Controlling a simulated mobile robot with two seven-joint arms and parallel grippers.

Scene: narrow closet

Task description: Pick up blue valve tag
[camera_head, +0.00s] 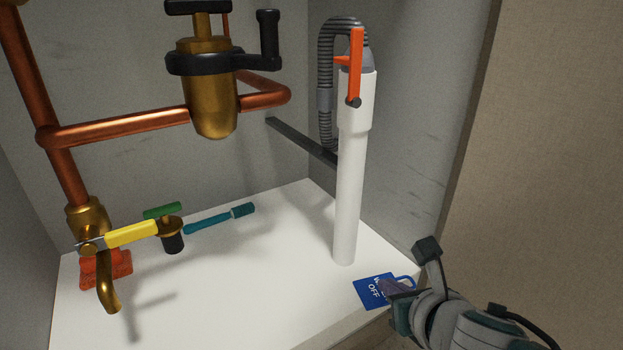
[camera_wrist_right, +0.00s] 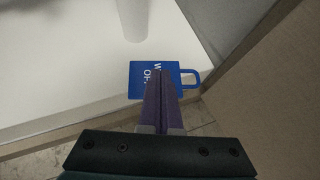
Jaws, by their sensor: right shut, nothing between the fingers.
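I cannot tell whether the fingertips touch the tag. My left gripper is not in view.
A white standpipe (camera_head: 349,190) stands just behind the tag. Copper pipes (camera_head: 115,131) and a brass valve with a yellow handle (camera_head: 132,234) are at left. A teal tool (camera_head: 212,219) lies behind. The right wall (camera_head: 470,130) is close to my right arm.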

